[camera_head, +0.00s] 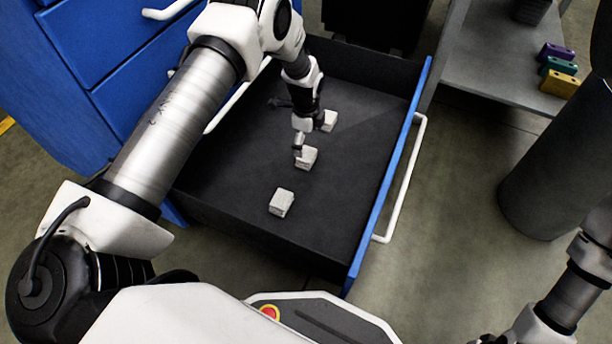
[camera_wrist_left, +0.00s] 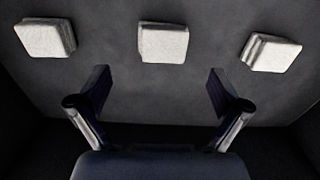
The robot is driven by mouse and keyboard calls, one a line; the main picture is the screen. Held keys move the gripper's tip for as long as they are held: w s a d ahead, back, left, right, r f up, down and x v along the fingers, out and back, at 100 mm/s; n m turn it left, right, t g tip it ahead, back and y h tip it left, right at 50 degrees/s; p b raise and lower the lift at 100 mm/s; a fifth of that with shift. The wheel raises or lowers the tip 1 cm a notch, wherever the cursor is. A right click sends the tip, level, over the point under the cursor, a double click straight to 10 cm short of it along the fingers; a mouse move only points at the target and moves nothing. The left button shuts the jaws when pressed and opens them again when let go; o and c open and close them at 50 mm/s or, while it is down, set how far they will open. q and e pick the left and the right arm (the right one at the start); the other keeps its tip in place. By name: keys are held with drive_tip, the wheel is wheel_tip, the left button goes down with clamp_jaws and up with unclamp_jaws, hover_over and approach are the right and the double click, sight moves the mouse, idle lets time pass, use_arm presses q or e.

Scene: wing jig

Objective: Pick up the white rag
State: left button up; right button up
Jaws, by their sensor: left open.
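Three white folded rags lie in a row on the dark floor of the open drawer. In the head view the near rag (camera_head: 281,203) is clear, the middle rag (camera_head: 307,158) sits right by my left gripper (camera_head: 299,150), and the far rag (camera_head: 329,121) is partly behind my arm. In the left wrist view, the left rag (camera_wrist_left: 46,38), the middle rag (camera_wrist_left: 163,43) and the right rag (camera_wrist_left: 271,52) lie beyond the fingertips. My left gripper (camera_wrist_left: 158,92) is open and empty, with the middle rag ahead between its fingers. My right gripper cannot be made out.
The blue cabinet (camera_head: 85,45) stands at the left. The drawer's blue front (camera_head: 388,175) with a white handle (camera_head: 408,180) is at the right. A grey shelf (camera_head: 490,70) holds purple, green and yellow blocks (camera_head: 558,84). A dark cylinder (camera_head: 550,180) stands at the right.

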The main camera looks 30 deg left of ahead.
sight(306, 155)
use_arm(q)
drive_tip(key=shift+w+f, duration=0.3)
drive_tip(key=shift+f, duration=0.2)
wheel_tip(306, 155, down, 7)
drive_tip(key=b, duration=0.5)
drive_tip(key=shift+s, duration=0.15)
drive_tip(key=shift+r, duration=0.15)
use_arm(e)
wheel_tip(306, 155, down, 6)
drive_tip(key=shift+w+d+r, duration=0.1)
drive_tip(key=shift+w+r, duration=0.05)
drive_tip(key=shift+r, duration=0.05)
use_arm(q)
drive_tip(key=c, duration=1.2)
